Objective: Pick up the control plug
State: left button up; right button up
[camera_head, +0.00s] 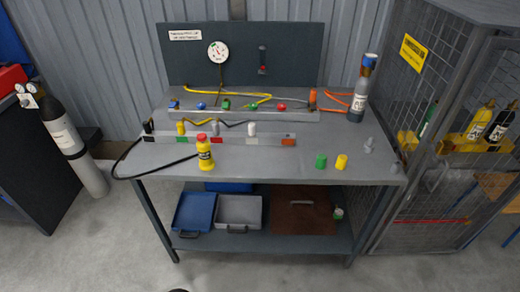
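I cannot tell for sure which item is the control plug. A green cylinder (320,160) and a yellow cylinder (341,161) stand close together on the right front of the grey workbench (270,160). Small grey fittings stand further right, one at the back (369,145) and one near the right edge (395,168). A front rail (265,140) holds several plug-like pieces, including a yellow one (181,128), a grey one (214,128) and a white one (252,129).
A yellow bottle (205,155) with a red cap stands at the front left. A tall grey cylinder (357,95) stands at the back right. A rear rail (240,114) carries coloured fittings and hoses. A mesh cage (445,130) borders the bench on the right. The bench's front middle is clear.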

aim_at(147, 128)
jog(key=j+z, duration=0.25)
jog(key=j, duration=0.35)
jog(key=j+z, duration=0.25)
jog(key=j, duration=0.35)
jog(key=k+j+z, duration=0.1)
jog(key=j+z, duration=0.2)
jog(key=j, duration=0.3)
jog(key=k+j+z, duration=0.25)
jog(key=j, duration=0.35)
jog(key=i, duration=0.1)
